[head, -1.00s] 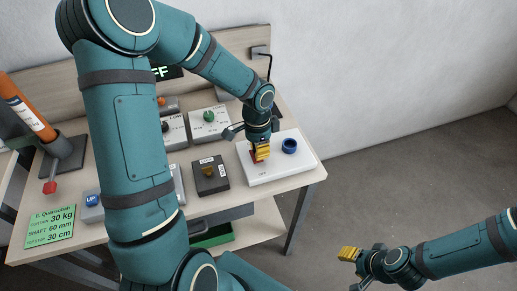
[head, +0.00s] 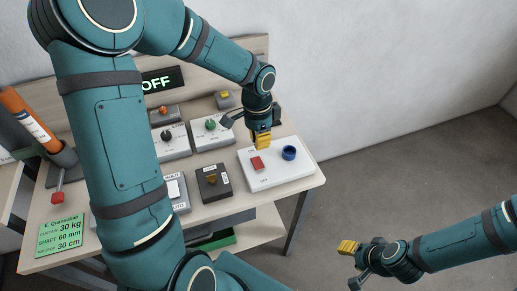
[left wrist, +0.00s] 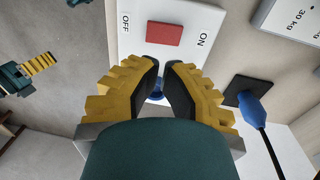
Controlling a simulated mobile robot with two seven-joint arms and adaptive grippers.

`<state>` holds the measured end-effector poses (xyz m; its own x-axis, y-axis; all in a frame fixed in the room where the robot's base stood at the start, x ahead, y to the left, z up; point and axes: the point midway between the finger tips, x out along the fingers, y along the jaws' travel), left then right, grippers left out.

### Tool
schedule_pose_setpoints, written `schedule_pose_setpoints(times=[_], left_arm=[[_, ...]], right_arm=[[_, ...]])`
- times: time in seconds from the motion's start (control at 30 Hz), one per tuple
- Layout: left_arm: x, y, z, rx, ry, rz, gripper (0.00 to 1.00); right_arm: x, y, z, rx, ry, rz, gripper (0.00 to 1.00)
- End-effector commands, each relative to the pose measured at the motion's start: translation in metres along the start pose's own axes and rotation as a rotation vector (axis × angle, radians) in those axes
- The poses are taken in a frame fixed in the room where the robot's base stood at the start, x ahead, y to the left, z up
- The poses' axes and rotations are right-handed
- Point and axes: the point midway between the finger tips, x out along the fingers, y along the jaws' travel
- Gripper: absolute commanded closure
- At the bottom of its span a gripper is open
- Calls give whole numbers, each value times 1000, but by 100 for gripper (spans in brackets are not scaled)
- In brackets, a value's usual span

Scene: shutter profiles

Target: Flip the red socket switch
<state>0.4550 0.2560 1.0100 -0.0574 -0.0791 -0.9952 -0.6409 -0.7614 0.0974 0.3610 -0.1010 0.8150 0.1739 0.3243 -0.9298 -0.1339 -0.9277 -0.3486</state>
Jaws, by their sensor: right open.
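The red socket switch (head: 257,163) sits on a white box (head: 268,180) at the right end of the bench, beside a round blue socket (head: 289,153). In the left wrist view the red switch (left wrist: 164,33) lies just beyond my fingertips, between the printed words OFF and ON. My left gripper (head: 262,143) is above the box's far side, apart from the switch; its yellow fingers (left wrist: 161,64) come together at the tips with nothing held. Part of the blue socket (left wrist: 157,90) shows between the fingers. My right gripper (head: 348,247) is open and empty, off the bench over the floor.
Grey knob boxes (head: 211,131) and a dark box (head: 213,183) stand left of the white box. A display (head: 160,79) behind reads OFF. A blue plug with a black cable (left wrist: 257,104) is near the left gripper. Floor to the right is free.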

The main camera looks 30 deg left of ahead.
Motion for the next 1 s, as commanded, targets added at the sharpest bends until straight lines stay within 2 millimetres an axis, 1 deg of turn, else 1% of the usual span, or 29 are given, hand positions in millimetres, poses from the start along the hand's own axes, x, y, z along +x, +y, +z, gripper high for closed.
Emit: schedule_pose_setpoints(times=[0.03, 0.1, 0.2, 0.33, 0.5, 1.0], left_arm=[[-14, 0, -1, 0, 4, -3, 100], [-27, 0, -1, 1, 3, -4, 100], [-42, 0, -1, 1, 3, -4, 100], [-54, 0, -1, 2, 2, -3, 100], [-59, 0, -1, 2, 2, -2, 100], [-59, 0, -1, 2, 2, -2, 100]], right_arm=[[-3, 0, -1, 2, 2, 1, 53], [-4, -1, -2, 3, 5, 1, 53], [-6, -2, -3, 3, 7, 2, 53], [-8, -2, -4, 3, 8, 1, 53], [-8, -2, -4, 3, 9, 2, 53], [-8, -2, -4, 3, 9, 1, 53]])
